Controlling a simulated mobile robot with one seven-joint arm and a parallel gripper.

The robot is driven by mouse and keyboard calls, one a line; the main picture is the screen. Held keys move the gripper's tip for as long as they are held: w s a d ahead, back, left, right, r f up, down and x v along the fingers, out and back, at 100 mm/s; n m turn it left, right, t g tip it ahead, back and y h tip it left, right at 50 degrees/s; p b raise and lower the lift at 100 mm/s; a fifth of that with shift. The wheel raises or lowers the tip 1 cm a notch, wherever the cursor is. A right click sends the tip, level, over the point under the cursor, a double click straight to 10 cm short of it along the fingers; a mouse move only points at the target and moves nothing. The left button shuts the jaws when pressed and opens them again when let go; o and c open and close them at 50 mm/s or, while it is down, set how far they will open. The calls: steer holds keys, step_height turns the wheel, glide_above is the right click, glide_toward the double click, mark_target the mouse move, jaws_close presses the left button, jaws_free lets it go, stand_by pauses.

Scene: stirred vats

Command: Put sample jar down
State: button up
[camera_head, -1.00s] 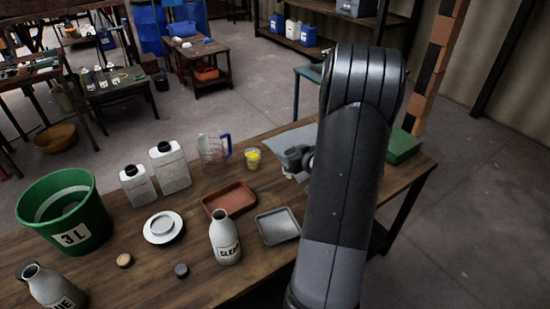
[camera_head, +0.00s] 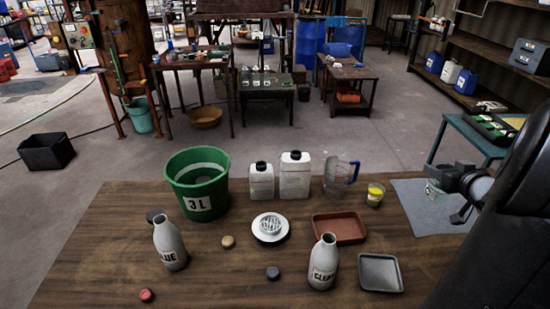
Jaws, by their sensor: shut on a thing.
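My gripper (camera_head: 450,194) is at the right, over the grey mat (camera_head: 411,207) near the table's right side. It is shut on a small pale jar (camera_head: 433,190) with some green on it, which I take as the sample jar. The jar is partly hidden by the fingers and seems upright. I cannot tell whether its base touches the mat. A clear cup with yellow contents (camera_head: 375,195) stands just left of the mat, apart from my gripper.
A clear jug (camera_head: 338,178), two white jugs (camera_head: 294,177), a green bucket (camera_head: 196,184), a terracotta tray (camera_head: 338,228), a grey tray (camera_head: 380,273), a CLEAR bottle (camera_head: 322,264) and a GLUE bottle (camera_head: 169,246) stand on the wooden table (camera_head: 110,240). The mat's left part is bare.

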steer(key=r, duration=0.2)
steer(key=shift+w+a+r, duration=0.3)
steer(key=shift+w, duration=0.05)
steer(key=w+a+r+n+g+y, duration=0.15)
steer(key=w+a+n+y, duration=0.4)
steer(key=w+a, duration=0.9)
steer(key=w+a+n+g+y, duration=0.25)
steer(key=w+a, duration=0.25)
steer(key=a, duration=0.5)
steer(key=w+a+n+g+y, duration=0.1)
steer(key=w+a+n+y, duration=0.2)
steer(key=a, duration=0.7)
steer(key=s+a+f+n+g+y, duration=0.15)
steer(key=a+n+g, duration=0.3)
steer(key=a, duration=1.35)
steer(key=s+a+n+g+y, duration=0.1)
steer(key=a+n+g+y, duration=0.3)
steer(key=a, duration=1.5)
step_height(320, 180, down, 15)
steer(key=m+h, duration=0.1)
steer(key=h, duration=0.1)
steer(key=shift+w+d, duration=0.15)
steer(key=shift+d, duration=0.15)
steer(key=shift+f+m+g+h, duration=0.15)
steer(key=shift+m+g+h, duration=0.1)
